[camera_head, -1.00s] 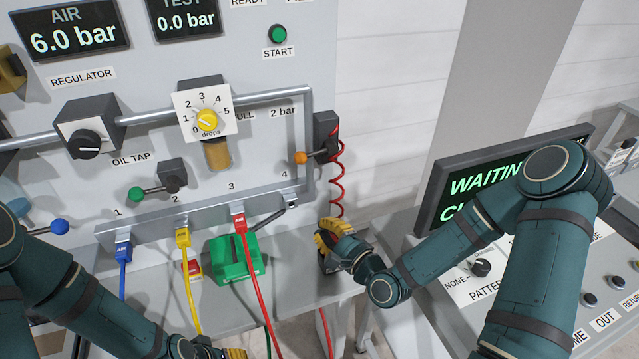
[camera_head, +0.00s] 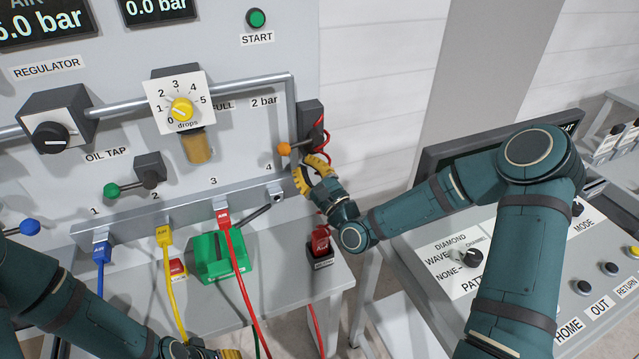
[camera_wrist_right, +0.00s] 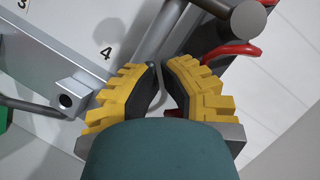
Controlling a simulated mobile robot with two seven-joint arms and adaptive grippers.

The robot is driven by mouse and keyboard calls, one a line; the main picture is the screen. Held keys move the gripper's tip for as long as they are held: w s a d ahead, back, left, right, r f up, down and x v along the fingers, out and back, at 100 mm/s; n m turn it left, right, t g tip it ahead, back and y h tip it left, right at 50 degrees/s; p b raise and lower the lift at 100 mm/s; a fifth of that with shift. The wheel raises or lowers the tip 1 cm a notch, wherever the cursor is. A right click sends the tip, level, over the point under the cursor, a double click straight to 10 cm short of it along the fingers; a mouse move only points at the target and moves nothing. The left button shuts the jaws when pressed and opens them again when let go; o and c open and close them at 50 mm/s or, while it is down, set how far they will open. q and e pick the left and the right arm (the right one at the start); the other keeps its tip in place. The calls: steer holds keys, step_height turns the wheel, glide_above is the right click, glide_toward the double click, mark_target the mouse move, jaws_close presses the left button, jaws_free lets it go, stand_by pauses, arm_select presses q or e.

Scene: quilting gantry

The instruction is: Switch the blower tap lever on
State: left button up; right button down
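The lever with the orange knob (camera_head: 284,149) sits on a dark tap block (camera_head: 311,116) at the panel's right edge; I take it as the blower tap lever, though no blower label shows. It points left, roughly level. My right gripper (camera_head: 306,172) is just below it, apart from the knob as far as I can tell. In the right wrist view its yellow fingers (camera_wrist_right: 162,66) have a narrow gap with nothing held. My left gripper (camera_head: 228,354) is mostly cut off at the bottom edge.
A red coiled hose (camera_head: 323,141) hangs behind my right gripper. Below stands a red plug (camera_head: 320,240) in a dark holder. The green-knobbed oil tap lever (camera_head: 112,190), air hoses and a green box (camera_head: 207,263) are left. The control console (camera_head: 455,262) is right.

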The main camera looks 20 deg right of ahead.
mark_target(299, 144)
steer(key=shift+s+a+r, duration=0.25)
steer(key=shift+a+r, duration=0.4)
steer(key=shift+r, duration=0.1)
steer(key=shift+s+a+r, duration=0.2)
steer(key=shift+a+r, duration=0.4)
steer(key=shift+r, duration=0.1)
steer(key=shift+r, duration=0.1)
steer(key=shift+a+r+m+t+h, duration=0.15)
steer(key=shift+a+r+m+h, duration=0.15)
steer(key=shift+m, duration=0.3)
steer(key=shift+a+r+m+t+h, duration=0.2)
steer(key=shift+r+m, duration=0.2)
steer(key=shift+m, duration=0.2)
